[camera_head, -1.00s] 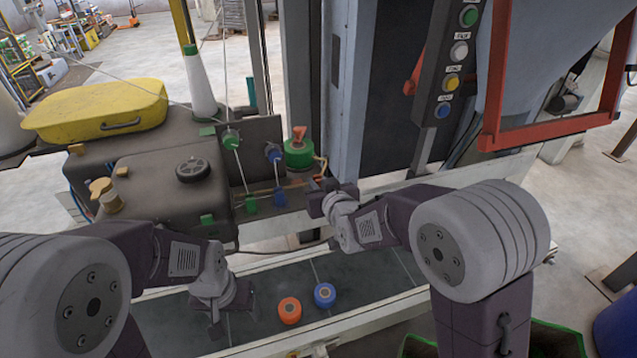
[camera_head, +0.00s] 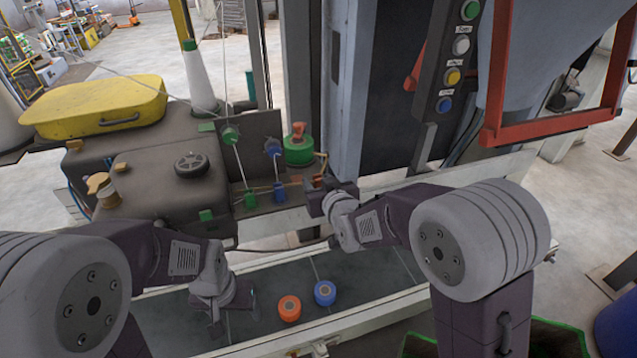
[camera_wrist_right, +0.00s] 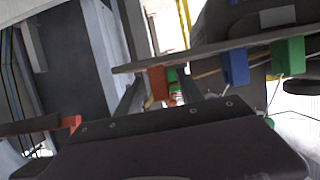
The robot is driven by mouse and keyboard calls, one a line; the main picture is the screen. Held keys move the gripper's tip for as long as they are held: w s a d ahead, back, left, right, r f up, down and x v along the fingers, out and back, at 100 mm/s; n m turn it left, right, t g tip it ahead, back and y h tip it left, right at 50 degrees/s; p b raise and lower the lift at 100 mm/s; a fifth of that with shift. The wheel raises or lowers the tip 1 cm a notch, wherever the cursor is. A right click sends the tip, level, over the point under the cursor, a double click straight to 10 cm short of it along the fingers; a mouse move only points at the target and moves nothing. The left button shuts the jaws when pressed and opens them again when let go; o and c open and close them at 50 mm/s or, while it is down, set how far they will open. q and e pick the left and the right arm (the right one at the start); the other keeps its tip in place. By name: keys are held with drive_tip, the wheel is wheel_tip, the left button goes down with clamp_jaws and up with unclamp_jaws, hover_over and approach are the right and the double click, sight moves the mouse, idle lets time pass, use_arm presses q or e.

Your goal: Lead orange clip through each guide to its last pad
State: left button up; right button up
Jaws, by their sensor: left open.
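An orange block (camera_head: 318,183), which looks like the clip, is at the right end of the ledge beside my right gripper (camera_head: 328,197). In the right wrist view the orange block (camera_wrist_right: 157,84) lies between the two dark fingers of my right gripper (camera_wrist_right: 162,88), with gaps at its sides. Whether it touches a pad is hidden. A green block (camera_head: 251,200) and a blue block (camera_head: 279,192) stand left of it, below a green guide (camera_head: 230,135) and a blue guide (camera_head: 273,149). My left gripper (camera_head: 232,312) is open and empty over the dark belt.
A green reel (camera_head: 299,152) with an orange top stands behind the ledge. An orange puck (camera_head: 289,308) and a blue puck (camera_head: 325,293) sit on the belt (camera_head: 270,285). A dark machine (camera_head: 150,170) fills the left; a button panel (camera_head: 449,80) and red frame (camera_head: 490,135) stand right.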

drive_tip(key=b+v, duration=0.1)
drive_tip(key=v, duration=0.8)
drive_tip(key=d+f+m+g+h, duration=0.25)
drive_tip(key=d+f, duration=0.25)
drive_tip(key=d, duration=0.6)
drive_tip(key=s+d+f+g+h, duration=0.1)
drive_tip(key=s+d+f+g, duration=0.1)
drive_tip(key=s+f+g, duration=0.3)
drive_tip(key=s+d+f+m+g, duration=0.1)
drive_tip(key=s+f+g, duration=0.4)
drive_tip(key=s, duration=0.8)
wheel_tip(320, 180, down, 3)
drive_tip(key=shift+d+f+h, duration=0.2)
drive_tip(key=shift+d+h, duration=0.15)
drive_tip(key=shift+d, duration=0.25)
drive_tip(key=shift+s, duration=0.2)
